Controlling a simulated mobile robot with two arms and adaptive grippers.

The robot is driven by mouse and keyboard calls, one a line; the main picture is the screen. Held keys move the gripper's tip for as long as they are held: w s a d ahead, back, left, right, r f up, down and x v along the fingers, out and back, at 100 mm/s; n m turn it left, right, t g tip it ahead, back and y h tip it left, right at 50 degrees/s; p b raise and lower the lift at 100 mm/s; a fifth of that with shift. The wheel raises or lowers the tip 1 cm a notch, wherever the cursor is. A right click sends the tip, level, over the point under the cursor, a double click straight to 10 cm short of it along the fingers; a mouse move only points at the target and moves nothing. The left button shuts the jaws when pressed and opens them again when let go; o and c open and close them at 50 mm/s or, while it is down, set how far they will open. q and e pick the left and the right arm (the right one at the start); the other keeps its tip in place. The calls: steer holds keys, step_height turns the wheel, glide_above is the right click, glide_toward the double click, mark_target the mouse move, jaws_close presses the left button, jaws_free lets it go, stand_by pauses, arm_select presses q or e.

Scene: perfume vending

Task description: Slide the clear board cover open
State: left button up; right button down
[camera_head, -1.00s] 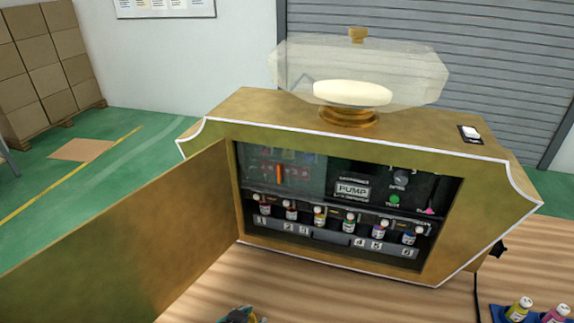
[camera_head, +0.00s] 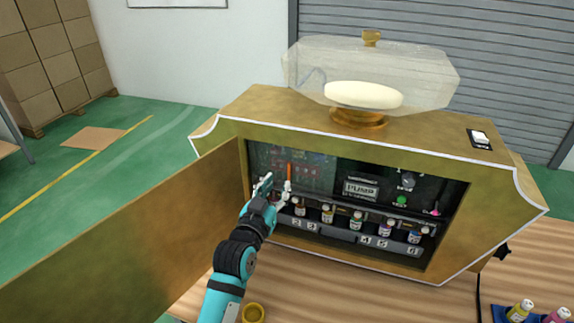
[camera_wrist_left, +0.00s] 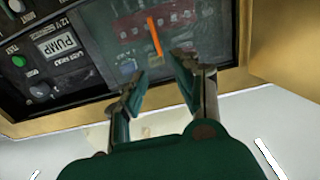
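The clear board cover (camera_head: 312,172) is a see-through panel over a dark red-marked board, at the upper left inside the open machine. An upright orange handle (camera_head: 289,172) stands on it; the handle also shows in the left wrist view (camera_wrist_left: 154,36). My left gripper (camera_head: 277,187) reaches into the opening, just in front of the cover and beside the handle's lower end. In the left wrist view its fingers (camera_wrist_left: 162,75) are spread and empty, with the handle beyond the gap between the tips. Contact with the handle is not visible. My right gripper is not in view.
The gold machine door (camera_head: 130,240) stands open at left, close to my left arm. Several small bottles (camera_head: 357,220) stand in a row below the cover. The pump panel (camera_head: 361,188) is to the right. A yellow ring-shaped thing (camera_head: 253,313) is on the wooden table.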

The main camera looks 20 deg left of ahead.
mark_target(289, 166)
arm_select(q)
steer(key=w+p, duration=0.1)
steer(key=w, duration=0.7)
steer(key=shift+d, duration=0.1)
jaws_close()
